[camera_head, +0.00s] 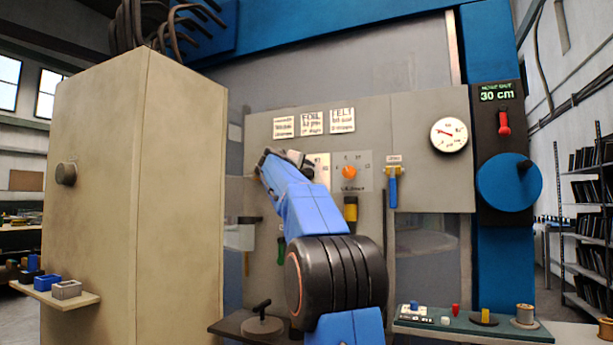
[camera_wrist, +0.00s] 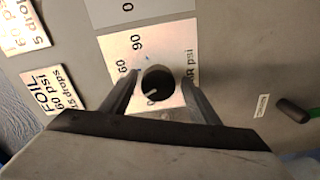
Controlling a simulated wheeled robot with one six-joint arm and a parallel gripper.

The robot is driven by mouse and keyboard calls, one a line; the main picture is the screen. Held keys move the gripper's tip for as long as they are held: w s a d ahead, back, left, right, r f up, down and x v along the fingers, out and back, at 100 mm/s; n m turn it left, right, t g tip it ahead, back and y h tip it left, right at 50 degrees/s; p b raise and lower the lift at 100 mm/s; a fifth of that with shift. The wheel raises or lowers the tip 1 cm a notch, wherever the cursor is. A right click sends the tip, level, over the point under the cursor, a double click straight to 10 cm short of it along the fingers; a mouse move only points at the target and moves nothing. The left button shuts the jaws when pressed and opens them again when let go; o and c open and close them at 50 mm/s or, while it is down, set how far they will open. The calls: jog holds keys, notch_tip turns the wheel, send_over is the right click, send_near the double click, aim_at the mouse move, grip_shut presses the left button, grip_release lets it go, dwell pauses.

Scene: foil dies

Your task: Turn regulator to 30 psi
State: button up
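The regulator's black round knob (camera_wrist: 158,83) sits on a pale dial plate (camera_wrist: 180,45) marked psi, with 60 and 90 readable. A short white mark shows on the knob's lower left; its exact reading is unclear. My gripper (camera_wrist: 161,78) is open, one finger on each side of the knob, with narrow gaps apparently left between. In the head view, my gripper (camera_head: 284,158) is up at the grey panel and hides the knob. A round gauge (camera_head: 449,134) with a red needle is at upper right; its numbers are too small to read.
Instruction cards (camera_head: 312,122) hang above; one in the wrist view (camera_wrist: 50,95) reads FOIL, 60 psi, 15 drops. An orange selector knob (camera_head: 348,172) and a blue-handled lever (camera_head: 393,190) are right of my gripper. A tall beige cabinet (camera_head: 180,190) stands close on the left.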

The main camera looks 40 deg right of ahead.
jog(key=shift+s+r, duration=0.1)
jog(key=v, duration=1.7)
jog(key=shift+a, duration=0.25)
